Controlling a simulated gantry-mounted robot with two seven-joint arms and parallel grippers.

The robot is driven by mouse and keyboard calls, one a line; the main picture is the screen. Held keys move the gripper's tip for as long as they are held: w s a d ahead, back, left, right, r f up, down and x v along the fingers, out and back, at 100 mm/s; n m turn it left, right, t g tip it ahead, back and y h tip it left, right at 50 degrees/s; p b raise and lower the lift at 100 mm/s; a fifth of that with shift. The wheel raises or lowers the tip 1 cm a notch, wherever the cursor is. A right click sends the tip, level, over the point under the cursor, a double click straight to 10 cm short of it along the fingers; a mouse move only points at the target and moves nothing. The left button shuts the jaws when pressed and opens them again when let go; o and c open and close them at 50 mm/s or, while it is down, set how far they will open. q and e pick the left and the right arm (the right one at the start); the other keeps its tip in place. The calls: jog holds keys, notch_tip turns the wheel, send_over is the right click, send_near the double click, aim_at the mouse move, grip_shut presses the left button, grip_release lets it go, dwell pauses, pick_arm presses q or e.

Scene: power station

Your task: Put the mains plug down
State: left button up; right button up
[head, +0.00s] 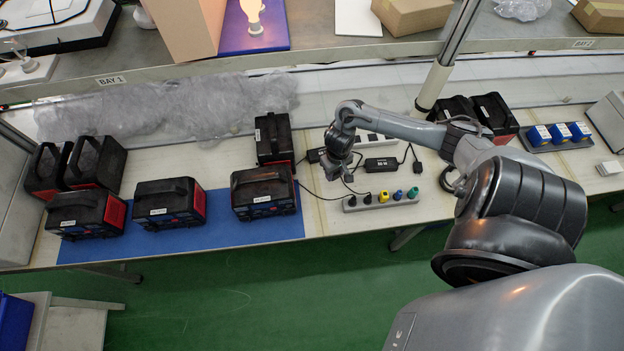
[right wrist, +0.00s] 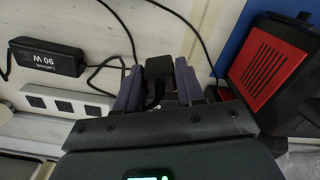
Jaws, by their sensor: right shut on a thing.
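The mains plug (right wrist: 160,68) is a small black block between the two fingers of my right gripper (right wrist: 158,86) in the right wrist view, with a dark cable beside it. The gripper is shut on it. In the head view, my right gripper (head: 338,176) is over the pale bench, just right of a black power station (head: 264,192), and hides the plug. I cannot tell whether the plug touches the bench. My left gripper is not in view.
A grey socket strip (head: 382,201) with several coloured plugs lies at the bench's front edge. A black adapter (head: 381,164) and a white socket strip (right wrist: 66,102) lie near the gripper. Power stations stand on and around the blue mat (head: 225,232). Cables cross the bench.

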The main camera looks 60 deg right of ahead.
jog(key=w+f, duration=0.1)
jog(key=w, duration=0.1)
jog(key=w+a+f+b, duration=0.1)
jog(key=w+f, duration=0.1)
jog(key=w, duration=0.1)
jog(key=w+a+f+b, duration=0.1)
jog(key=w, duration=0.1)
jog(key=shift+w+f, duration=0.35)
jog(key=shift+f, duration=0.05)
jog(key=shift+f+b, duration=0.75)
jog(key=shift+f, duration=0.85)
jog(key=shift+d+f, duration=0.1)
jog(key=shift+f, duration=0.25)
jog(key=shift+f, duration=0.15)
jog(key=shift+f, duration=0.25)
jog(key=o, duration=1.2)
jog(key=shift+c, duration=0.2)
jog(key=shift+r, duration=0.1)
